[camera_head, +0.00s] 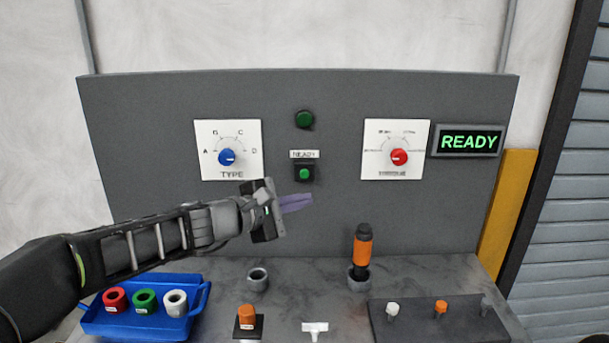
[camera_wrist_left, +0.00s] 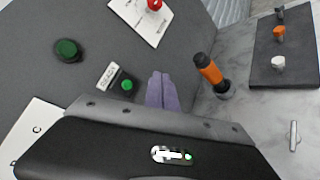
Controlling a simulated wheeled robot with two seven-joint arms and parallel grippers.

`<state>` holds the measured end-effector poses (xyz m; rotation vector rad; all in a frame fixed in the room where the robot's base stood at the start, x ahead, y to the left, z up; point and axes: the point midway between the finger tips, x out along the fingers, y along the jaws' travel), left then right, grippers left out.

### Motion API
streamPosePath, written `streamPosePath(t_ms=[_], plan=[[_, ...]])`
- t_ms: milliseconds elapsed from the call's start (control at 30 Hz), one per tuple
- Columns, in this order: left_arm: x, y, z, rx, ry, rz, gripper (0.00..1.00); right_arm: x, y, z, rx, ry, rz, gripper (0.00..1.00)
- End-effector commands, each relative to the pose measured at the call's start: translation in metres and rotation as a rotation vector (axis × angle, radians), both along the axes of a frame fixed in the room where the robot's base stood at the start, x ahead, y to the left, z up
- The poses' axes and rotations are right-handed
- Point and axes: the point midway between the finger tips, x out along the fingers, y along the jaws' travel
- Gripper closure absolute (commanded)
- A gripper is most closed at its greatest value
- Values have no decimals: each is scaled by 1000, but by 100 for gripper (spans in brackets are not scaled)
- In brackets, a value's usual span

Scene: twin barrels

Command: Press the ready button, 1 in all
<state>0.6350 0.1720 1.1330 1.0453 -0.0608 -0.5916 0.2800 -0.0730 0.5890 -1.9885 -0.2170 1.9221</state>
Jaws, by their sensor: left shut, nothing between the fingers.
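The ready button (camera_head: 305,174) is a small green button in a dark square housing on the grey panel, under a white READY label (camera_head: 304,154). It also shows in the left wrist view (camera_wrist_left: 127,85), to the left of the fingers. My left gripper (camera_head: 310,201) is shut and empty, its purple fingers pressed together. In the head view its fingertips appear just below the button; in the left wrist view the fingers (camera_wrist_left: 162,92) appear to the right of it. I cannot tell how far the tips are from the panel. My right gripper is not in view.
A round green lamp (camera_head: 304,119) sits above the label. A blue dial (camera_head: 227,157) and a red dial (camera_head: 399,157) flank it. A lit READY display (camera_head: 469,141) is at right. An orange-black tool (camera_head: 362,247) stands upright on the bench. A blue tray (camera_head: 125,325) holds coloured rings.

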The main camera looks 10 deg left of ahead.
Motion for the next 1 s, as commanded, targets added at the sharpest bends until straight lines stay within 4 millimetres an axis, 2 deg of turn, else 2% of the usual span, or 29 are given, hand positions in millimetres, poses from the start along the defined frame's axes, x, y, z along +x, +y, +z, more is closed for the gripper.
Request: streamPosePath(t_ms=[167,467,600,800,1000], plan=[[15,4,2,-2,3,1,100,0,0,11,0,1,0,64],[53,13,4,-3,4,0,100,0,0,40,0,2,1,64],[68,17,2,-2,1,-1,100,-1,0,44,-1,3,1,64],[79,20,1,0,0,-1,100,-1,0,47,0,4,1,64],[81,20,0,0,0,0,100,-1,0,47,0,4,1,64]])
